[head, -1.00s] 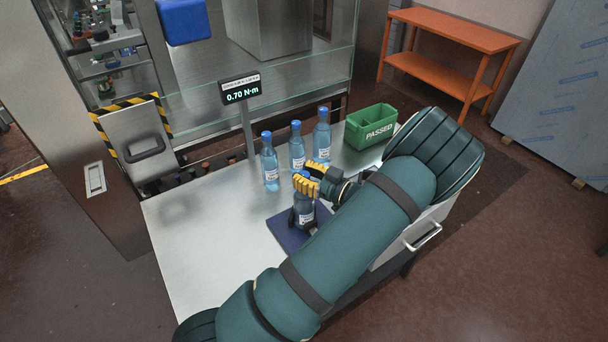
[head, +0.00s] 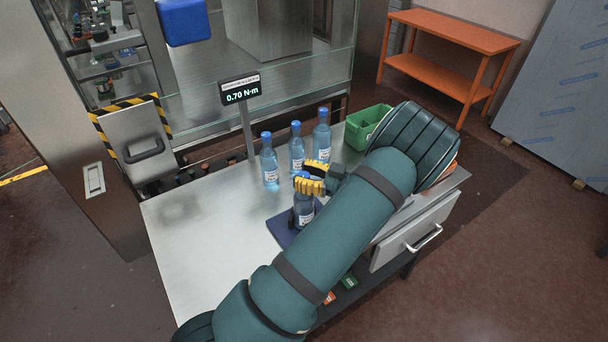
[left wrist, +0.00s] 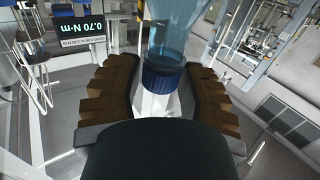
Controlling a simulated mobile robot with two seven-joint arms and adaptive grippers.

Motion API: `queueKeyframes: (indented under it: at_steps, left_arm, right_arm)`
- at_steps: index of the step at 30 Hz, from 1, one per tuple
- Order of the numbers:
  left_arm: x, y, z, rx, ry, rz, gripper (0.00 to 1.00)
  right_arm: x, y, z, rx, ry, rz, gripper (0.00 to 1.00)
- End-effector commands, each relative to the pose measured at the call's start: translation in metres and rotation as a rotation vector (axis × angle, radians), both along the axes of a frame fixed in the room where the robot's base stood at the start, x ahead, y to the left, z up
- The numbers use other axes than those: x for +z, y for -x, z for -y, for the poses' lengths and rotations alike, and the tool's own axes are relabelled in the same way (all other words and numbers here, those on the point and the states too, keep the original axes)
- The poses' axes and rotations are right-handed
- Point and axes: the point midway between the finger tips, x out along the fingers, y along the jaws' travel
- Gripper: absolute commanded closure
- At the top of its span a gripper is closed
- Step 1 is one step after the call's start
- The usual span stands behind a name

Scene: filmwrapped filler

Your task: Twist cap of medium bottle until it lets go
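A clear blue bottle with a blue cap (head: 303,175) stands upright on a dark blue pad (head: 281,230) on the steel table. My left gripper (head: 314,177) is at the cap, one yellow-padded finger on each side. In the left wrist view the picture is upside down; the cap (left wrist: 161,80) sits between the fingertips of my left gripper (left wrist: 162,82). Narrow gaps seem to show beside the cap, so the fingers look slightly open around it. The cap is on the bottle neck. My forearm hides part of the pad. My right gripper is not in view.
Three similar capped bottles (head: 269,162) stand behind. A torque display (head: 240,91) on a post reads 0.70 N·m. A green crate (head: 365,124) is partly behind my arm. A drawer (head: 408,241) with a handle is at the right. The table's left part (head: 190,235) is clear.

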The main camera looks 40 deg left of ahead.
Motion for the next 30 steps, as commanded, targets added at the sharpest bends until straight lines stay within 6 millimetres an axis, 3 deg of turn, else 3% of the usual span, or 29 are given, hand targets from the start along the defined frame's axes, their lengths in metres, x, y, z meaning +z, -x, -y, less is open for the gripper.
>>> queueKeyframes:
  at_steps: [14,30]
  left_arm:
    - [0.000,-0.002,0.006,-0.002,0.000,0.001,0.37]
    - [0.000,-0.035,0.095,-0.002,0.000,0.001,0.37]
  right_arm:
    - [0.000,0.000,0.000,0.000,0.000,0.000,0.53]
    - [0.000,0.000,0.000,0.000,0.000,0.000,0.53]
